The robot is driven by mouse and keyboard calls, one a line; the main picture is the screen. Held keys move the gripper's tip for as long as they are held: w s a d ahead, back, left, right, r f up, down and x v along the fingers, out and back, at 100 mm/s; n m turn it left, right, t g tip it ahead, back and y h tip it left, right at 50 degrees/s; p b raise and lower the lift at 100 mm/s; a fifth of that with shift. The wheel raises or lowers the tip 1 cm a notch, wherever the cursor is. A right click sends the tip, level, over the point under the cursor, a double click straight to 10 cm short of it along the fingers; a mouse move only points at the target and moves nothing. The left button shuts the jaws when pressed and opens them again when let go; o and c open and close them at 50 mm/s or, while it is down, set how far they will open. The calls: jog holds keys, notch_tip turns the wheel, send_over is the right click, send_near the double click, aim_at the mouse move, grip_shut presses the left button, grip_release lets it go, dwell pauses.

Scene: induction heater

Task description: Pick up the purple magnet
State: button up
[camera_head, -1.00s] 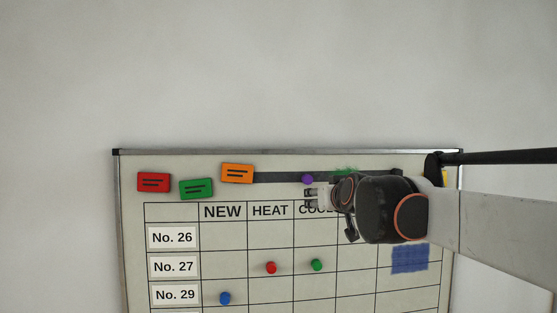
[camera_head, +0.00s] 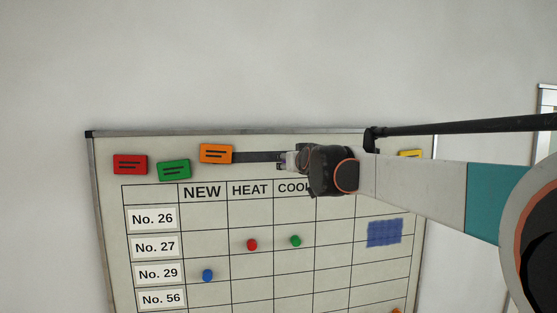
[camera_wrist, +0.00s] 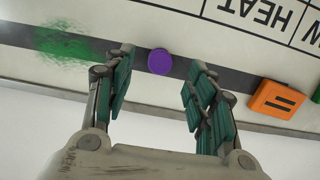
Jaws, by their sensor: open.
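The purple magnet (camera_wrist: 161,61) is a small round disc on the dark strip along the top of the whiteboard. In the wrist view it lies between the two open fingers of my gripper (camera_wrist: 160,80), near their tips, with a gap on both sides. In the head view my gripper (camera_head: 284,159) is at the dark strip, and the purple magnet is hidden there by the gripper.
The whiteboard (camera_head: 150,300) has red (camera_head: 130,164), green (camera_head: 174,170) and orange (camera_head: 215,153) cards left of my gripper. Red (camera_head: 252,244), green (camera_head: 295,240) and blue (camera_head: 207,275) round magnets sit in the grid. A green smudge (camera_wrist: 65,42) shows beside the fingers.

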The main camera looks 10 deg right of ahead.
jog(key=w, duration=0.1)
jog(key=w+p, duration=0.1)
jog(key=w, duration=0.3)
jog(key=shift+a+f, duration=0.15)
jog(key=shift+f, duration=0.1)
jog(key=c, duration=0.9)
